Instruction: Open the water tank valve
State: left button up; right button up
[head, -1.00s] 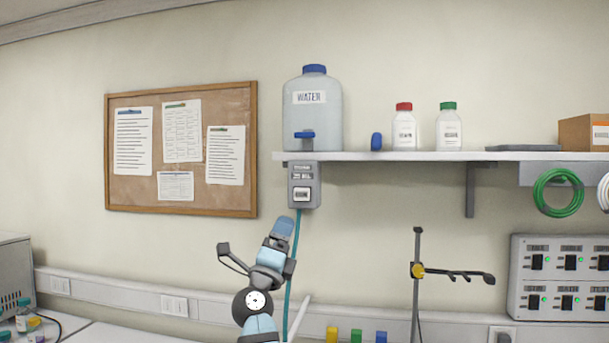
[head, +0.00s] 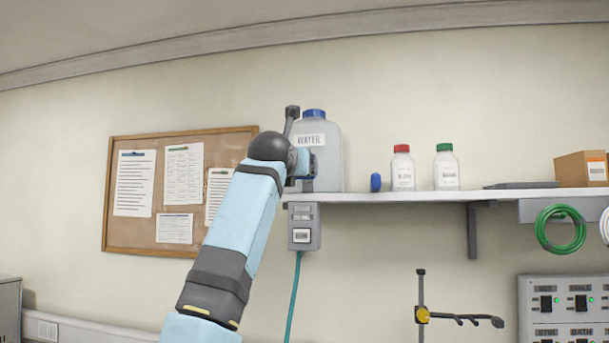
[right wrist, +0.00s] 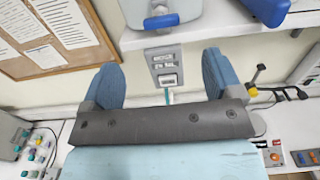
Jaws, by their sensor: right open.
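The water tank (head: 330,168) is a translucent grey jug with a blue cap and a WATER label, standing on the wall shelf. My right arm reaches up in front of it and hides its lower left part and valve in the head view. The blue valve (right wrist: 161,21) shows at the tank's front in the right wrist view, beyond the fingers and apart from them. My right gripper (right wrist: 160,76) is open, with a blue-padded finger on either side and nothing between them. In the head view the hand (head: 304,165) is partly hidden by its own wrist. My left gripper is not in view.
The shelf (head: 400,197) also carries a blue object (head: 375,182), a red-capped bottle (head: 403,170) and a green-capped bottle (head: 446,168). A grey box (head: 303,227) with a hose hangs under the shelf. A stand (head: 421,300) is lower right.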

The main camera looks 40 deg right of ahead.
jog(key=shift+p+x, duration=1.55)
jog(key=shift+x, duration=4.6)
jog(key=shift+s, duration=0.1)
jog(key=c, duration=0.9)
